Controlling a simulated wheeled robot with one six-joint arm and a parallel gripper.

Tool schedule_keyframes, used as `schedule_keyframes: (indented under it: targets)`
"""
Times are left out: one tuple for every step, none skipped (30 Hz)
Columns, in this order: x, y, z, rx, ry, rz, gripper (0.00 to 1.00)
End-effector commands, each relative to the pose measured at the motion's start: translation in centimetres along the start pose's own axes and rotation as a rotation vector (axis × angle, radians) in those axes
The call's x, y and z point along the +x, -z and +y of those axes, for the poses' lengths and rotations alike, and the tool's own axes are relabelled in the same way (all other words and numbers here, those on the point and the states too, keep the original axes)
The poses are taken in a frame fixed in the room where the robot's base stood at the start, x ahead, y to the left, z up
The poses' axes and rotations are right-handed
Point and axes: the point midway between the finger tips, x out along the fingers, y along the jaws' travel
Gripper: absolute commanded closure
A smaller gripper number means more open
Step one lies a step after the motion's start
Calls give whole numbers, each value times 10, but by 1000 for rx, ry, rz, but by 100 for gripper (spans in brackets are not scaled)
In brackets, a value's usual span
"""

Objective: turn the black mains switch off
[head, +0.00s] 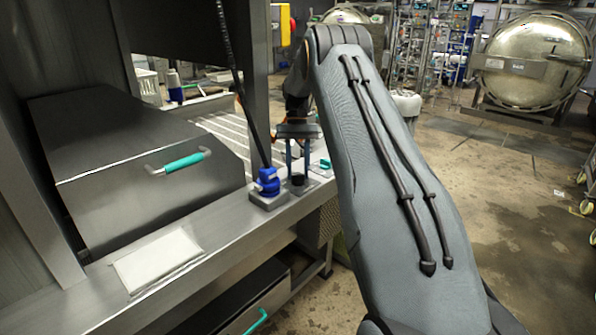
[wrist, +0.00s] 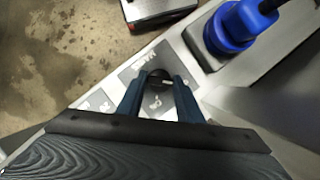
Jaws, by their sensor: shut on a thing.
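The black mains switch (wrist: 158,77) is a round knob on a grey plate with white lettering in the wrist view. A short pale mark shows on the knob, pointing to the right in that view. In the head view the switch (head: 297,179) sits on the steel ledge, just right of the blue plug. My gripper (wrist: 161,84) points down at it, with one blue finger on each side of the knob, shut on it. In the head view my gripper (head: 297,163) stands upright over the switch. The fingers hide part of the knob's sides.
A blue plug (head: 267,182) with a black cable rising from it stands close beside the switch; it also shows in the wrist view (wrist: 232,28). A steel box with a teal handle (head: 183,162) is at left. A pale plate (head: 158,259) lies on the ledge.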

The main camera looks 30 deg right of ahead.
Motion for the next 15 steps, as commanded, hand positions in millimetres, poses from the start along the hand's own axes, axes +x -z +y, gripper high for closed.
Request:
schedule_keyframes:
  targets:
    - [-1,0,0,-5,-2,4,90]
    - [-1,0,0,-7,-2,4,90]
    - [-1,0,0,-8,-3,4,90]
    - [-1,0,0,-9,-4,4,90]
    - [-1,0,0,-10,-4,4,90]
    - [-1,0,0,-10,-4,4,90]
    - [-1,0,0,-10,-4,4,90]
    - [-1,0,0,-10,-4,4,90]
    - [-2,0,0,-10,-4,4,90]
    - [-2,0,0,-10,-4,4,90]
    - [-2,0,0,-10,-4,4,90]
    - [-1,0,0,-10,-4,4,90]
    - [-1,0,0,-10,-4,4,90]
    - [-1,0,0,-10,-4,4,64]
    - [-1,0,0,-9,-3,4,57]
